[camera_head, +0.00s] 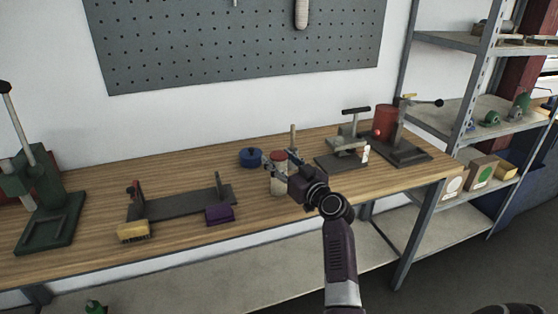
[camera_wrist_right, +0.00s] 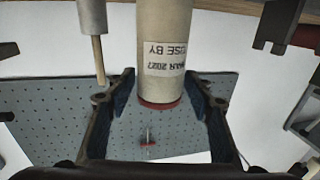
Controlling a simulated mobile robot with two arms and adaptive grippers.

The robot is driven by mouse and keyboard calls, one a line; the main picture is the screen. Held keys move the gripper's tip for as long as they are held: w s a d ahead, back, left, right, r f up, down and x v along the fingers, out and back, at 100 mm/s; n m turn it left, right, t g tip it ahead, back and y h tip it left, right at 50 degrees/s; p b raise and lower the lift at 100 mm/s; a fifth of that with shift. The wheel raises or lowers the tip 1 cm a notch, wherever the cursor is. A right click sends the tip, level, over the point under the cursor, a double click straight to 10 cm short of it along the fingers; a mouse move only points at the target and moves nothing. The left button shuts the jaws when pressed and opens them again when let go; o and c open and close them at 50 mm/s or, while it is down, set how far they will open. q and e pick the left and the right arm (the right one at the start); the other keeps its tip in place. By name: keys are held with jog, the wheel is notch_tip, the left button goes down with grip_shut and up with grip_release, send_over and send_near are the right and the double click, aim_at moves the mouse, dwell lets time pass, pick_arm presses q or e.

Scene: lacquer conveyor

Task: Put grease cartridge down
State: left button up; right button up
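The grease cartridge (camera_head: 279,184) is a tan cylinder with a red cap. It appears to stand upright on the wooden workbench (camera_head: 90,246) in the head view, near the middle. My right gripper (camera_head: 273,164) is at its upper part, with fingers spread on either side. In the right wrist view the cartridge (camera_wrist_right: 165,45) shows upside down, with a printed label and its red end between the fingers (camera_wrist_right: 162,82). Narrow gaps show between the fingers and the cartridge, so the gripper looks open around it. My left gripper is not in view.
A blue round container (camera_head: 252,158) is left of the cartridge, and a purple block (camera_head: 219,215) and yellow brush (camera_head: 133,231) are nearer the front. A lever fixture (camera_head: 343,150) and red cylinder (camera_head: 385,122) stand right. A green press (camera_head: 48,220) stands far left.

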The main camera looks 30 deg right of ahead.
jog(key=shift+r, duration=0.1)
jog(key=shift+s, duration=0.3)
jog(key=s+b, duration=0.1)
jog(key=s, duration=1)
jog(key=shift+s+a+b, duration=0.2)
jog(key=shift+s+b, duration=0.05)
jog(key=shift+b, duration=0.15)
